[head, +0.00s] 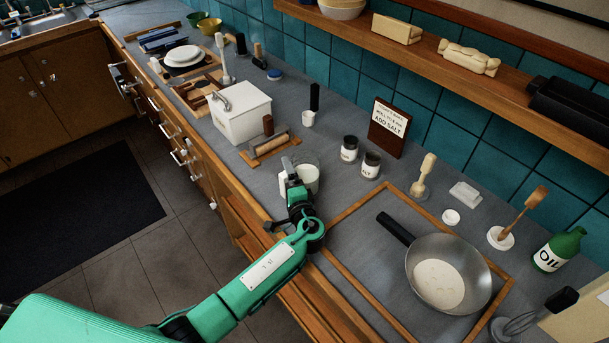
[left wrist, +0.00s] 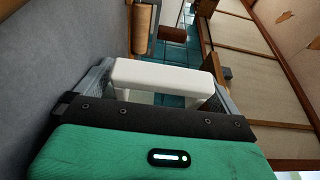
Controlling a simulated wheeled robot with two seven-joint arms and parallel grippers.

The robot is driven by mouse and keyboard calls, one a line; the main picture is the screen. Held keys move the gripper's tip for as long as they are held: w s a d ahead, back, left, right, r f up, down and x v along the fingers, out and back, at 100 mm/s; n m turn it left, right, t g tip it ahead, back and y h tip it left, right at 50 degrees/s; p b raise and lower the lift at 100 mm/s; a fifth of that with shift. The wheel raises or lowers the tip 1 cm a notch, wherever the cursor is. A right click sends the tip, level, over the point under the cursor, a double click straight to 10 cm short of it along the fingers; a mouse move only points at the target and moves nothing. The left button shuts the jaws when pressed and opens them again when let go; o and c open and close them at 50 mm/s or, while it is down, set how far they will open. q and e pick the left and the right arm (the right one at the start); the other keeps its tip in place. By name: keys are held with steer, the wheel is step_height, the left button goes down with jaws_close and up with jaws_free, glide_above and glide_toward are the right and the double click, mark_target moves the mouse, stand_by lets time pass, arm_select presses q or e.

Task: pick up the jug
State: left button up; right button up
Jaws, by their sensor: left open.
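The jug (head: 311,176) is a clear vessel with white contents, standing on the grey counter near its front edge. My left gripper (head: 293,182) is at the jug's near left side and partly covers it in the head view. In the left wrist view a white bar with bent ends, which looks like the jug's handle (left wrist: 165,76), lies between the two fingers of my left gripper (left wrist: 155,80). The fingers are apart, and I cannot tell whether they touch it. My right gripper is not in view.
A wooden frame holds a pan (head: 447,274). A shelf (head: 480,80) overhangs the back.

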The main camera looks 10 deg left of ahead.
arm_select(q)
steer(key=c, duration=1.6)
steer(key=shift+r, duration=0.15)
